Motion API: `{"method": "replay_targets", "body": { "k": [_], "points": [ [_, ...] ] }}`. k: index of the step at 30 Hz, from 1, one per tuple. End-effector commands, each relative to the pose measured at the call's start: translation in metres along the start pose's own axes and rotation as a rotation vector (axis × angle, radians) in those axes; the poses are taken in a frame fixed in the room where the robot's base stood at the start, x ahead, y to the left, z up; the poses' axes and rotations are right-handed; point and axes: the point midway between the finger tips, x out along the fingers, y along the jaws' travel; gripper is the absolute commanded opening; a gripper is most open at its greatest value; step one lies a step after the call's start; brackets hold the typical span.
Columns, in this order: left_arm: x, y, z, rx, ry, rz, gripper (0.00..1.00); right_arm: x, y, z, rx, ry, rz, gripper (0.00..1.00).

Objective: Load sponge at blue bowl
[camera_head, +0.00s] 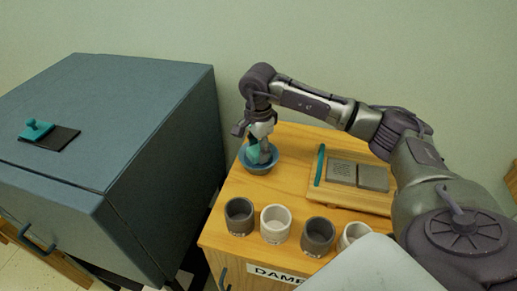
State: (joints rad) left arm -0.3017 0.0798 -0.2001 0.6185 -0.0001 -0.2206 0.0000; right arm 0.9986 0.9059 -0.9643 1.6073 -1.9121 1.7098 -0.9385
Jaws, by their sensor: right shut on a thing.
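The blue bowl (259,169) stands at the back left of the wooden cabinet top. My right gripper (261,146) reaches in from the right and points down at the bowl. It is shut on a small teal thing (253,152), which looks like the sponge. The sponge is at the bowl's opening, mostly hidden by the fingers. I cannot tell whether it touches the bowl's inside. My left gripper is not in view.
Several grey and white cups (276,223) line the cabinet's front edge. A wooden tray (322,194) with grey blocks (373,178) and a teal stick (320,165) lies to the right. A blue-grey cabinet (150,120) stands left, with a teal-handled tool (37,130) on top.

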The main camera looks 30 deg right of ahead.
Motion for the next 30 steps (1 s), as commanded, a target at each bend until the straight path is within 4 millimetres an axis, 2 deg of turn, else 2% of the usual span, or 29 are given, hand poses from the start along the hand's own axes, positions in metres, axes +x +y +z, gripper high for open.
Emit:
{"method": "replay_targets", "body": {
  "k": [30],
  "points": [
    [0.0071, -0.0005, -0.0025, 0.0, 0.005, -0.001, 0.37, 0.0081, 0.0001, -0.0002, 0.0, 0.0, 0.0, 0.18]
  ]
}}
